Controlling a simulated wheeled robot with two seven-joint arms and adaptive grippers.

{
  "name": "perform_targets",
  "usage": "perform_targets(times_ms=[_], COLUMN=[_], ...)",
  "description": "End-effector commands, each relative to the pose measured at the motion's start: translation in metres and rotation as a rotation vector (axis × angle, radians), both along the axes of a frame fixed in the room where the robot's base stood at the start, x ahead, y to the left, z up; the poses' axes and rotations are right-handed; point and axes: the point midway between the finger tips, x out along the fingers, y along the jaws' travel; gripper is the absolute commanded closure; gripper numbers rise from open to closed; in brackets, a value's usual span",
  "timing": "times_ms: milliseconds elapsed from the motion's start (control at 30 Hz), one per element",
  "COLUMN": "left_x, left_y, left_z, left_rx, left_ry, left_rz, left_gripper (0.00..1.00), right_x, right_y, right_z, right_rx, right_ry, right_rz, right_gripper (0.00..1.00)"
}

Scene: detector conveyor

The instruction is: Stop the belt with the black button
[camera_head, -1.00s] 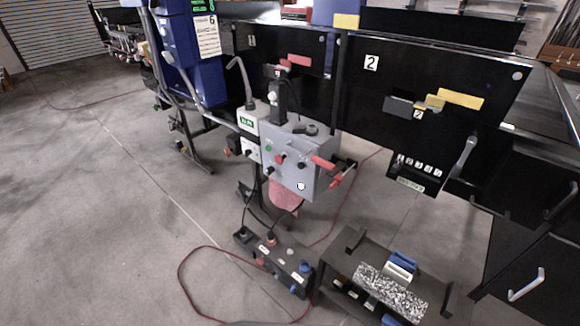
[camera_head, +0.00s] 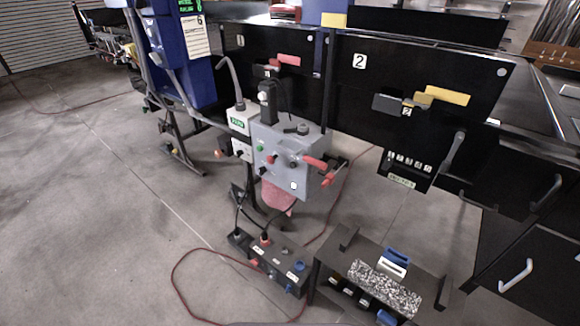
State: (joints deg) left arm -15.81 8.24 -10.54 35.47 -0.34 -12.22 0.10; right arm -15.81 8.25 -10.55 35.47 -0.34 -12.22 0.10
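A grey control box (camera_head: 287,178) stands left of the middle, mounted in front of the black conveyor panels. Its front carries a green button (camera_head: 260,148), a red knob or button (camera_head: 272,160), and a small black button or knob (camera_head: 263,171) low on the left. Another dark knob (camera_head: 293,164) sits further right, near a white round part (camera_head: 293,185). They are too small for me to tell which are push buttons. A red-handled lever (camera_head: 314,163) sticks out at the right side. Neither gripper is in view, so nothing touches the box.
A black box with coloured knobs (camera_head: 270,268) lies on the floor below, with a red cable (camera_head: 175,277) looped around it. A low dark stand (camera_head: 330,258) with a speckled block (camera_head: 385,288) is to its right. Open grey floor (camera_head: 90,230) lies to the left.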

Motion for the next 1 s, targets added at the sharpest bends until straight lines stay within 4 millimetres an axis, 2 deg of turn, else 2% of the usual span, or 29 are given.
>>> perform_targets(times_ms=[433,733,1000], left_x=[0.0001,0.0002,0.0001], left_y=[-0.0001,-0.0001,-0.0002], left_z=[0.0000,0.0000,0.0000], left_rx=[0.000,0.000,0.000], left_ry=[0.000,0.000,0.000], left_rz=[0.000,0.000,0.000], left_gripper=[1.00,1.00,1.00], right_x=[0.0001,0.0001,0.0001], right_y=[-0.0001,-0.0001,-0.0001], right_z=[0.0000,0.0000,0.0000], right_rx=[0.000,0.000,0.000], right_ry=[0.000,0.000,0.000], right_rz=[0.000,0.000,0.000], right_gripper=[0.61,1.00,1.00])
